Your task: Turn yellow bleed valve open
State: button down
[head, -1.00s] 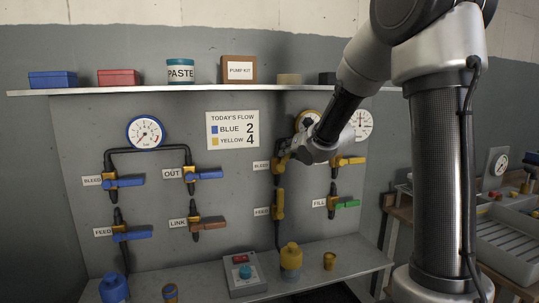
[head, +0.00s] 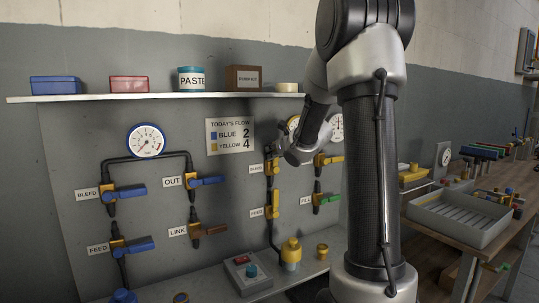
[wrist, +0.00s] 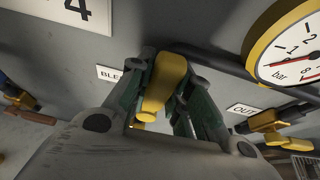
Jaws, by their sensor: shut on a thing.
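The yellow bleed valve (head: 271,168) is on the grey panel beside its BLEED label, in the yellow group right of the flow sign. My gripper (head: 282,153) is at this valve and partly hides it. In the wrist view the yellow handle (wrist: 164,78) sits between the green-padded fingers of my gripper (wrist: 160,92), which is shut on it. The fingers hide part of the valve body, and I cannot tell the handle's exact angle. The yellow gauge (wrist: 290,50) is at the upper right of the wrist view.
The yellow feed valve (head: 273,205) is below, with the OUT valve (head: 324,160) and green-handled FILL valve (head: 326,199) to the right. The flow sign (head: 231,136) reads blue 2, yellow 4. A shelf (head: 150,97) runs above. A workbench with a grey tray (head: 455,225) stands right.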

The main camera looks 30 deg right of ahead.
jog(key=shift+s+f, duration=0.1)
jog(key=shift+f, duration=0.05)
jog(key=c, duration=1.3)
grip_release()
jog(key=shift+s+d, duration=0.1)
jog(key=shift+s, duration=0.05)
jog(key=shift+s+r, duration=0.1)
jog(key=shift+r, duration=0.1)
jog(key=v, duration=1.1)
jog(key=shift+s+r, duration=0.1)
jog(key=shift+s, duration=0.25)
